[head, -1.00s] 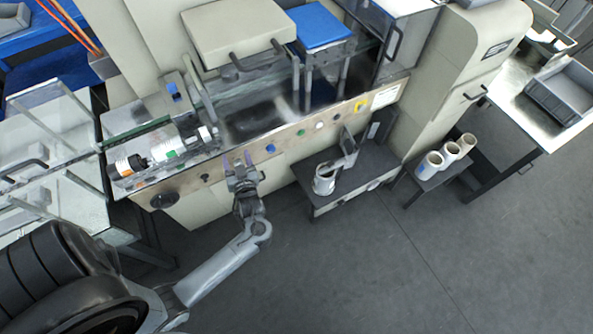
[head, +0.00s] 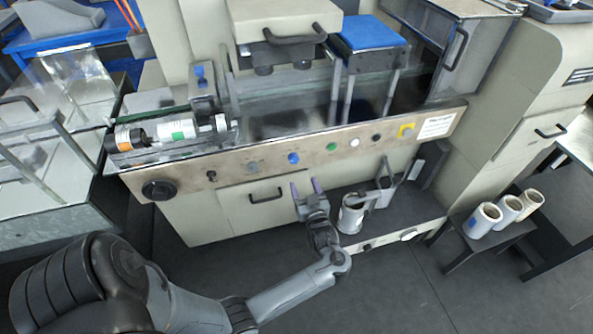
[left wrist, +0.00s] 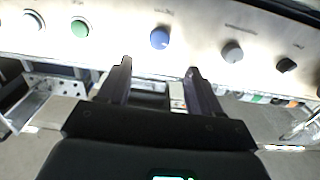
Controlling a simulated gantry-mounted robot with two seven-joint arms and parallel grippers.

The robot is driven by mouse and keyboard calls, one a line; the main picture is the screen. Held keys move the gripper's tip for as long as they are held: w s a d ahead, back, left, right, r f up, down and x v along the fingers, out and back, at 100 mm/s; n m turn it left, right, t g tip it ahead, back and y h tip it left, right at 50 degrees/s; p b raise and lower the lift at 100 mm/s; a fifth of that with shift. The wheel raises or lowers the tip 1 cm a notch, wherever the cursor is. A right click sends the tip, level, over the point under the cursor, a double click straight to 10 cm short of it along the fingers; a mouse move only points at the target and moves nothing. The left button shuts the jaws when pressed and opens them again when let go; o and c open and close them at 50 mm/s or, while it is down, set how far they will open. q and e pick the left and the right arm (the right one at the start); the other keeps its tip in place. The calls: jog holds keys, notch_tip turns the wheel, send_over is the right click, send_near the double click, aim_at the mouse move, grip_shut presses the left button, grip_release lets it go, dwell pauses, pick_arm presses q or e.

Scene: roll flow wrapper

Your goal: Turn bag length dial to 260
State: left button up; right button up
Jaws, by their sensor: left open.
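The control panel (head: 270,160) is a metal strip with a row of knobs and buttons. From left to right in the head view are a large black dial (head: 159,189), a small black knob (head: 211,176), a grey knob (head: 252,167) and a blue knob (head: 293,158). I cannot read their labels, so I cannot tell which is the bag length dial. My left gripper (head: 305,187) is open and empty, below and apart from the blue knob. In the left wrist view, the blue knob (left wrist: 160,38) appears beyond and between the fingers (left wrist: 159,70), with the grey knob (left wrist: 232,52) to its right.
A drawer handle (head: 265,197) sits below the panel. Floor in front is clear.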

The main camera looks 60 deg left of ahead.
aim_at(295, 161)
pick_arm(q)
jog(key=b+x, duration=0.2)
jog(key=x, duration=0.7)
jog(key=shift+w, duration=0.1)
jog(key=shift+w+a+b, duration=0.15)
jog(key=shift+a+b, duration=0.15)
jog(key=shift+a, duration=0.4)
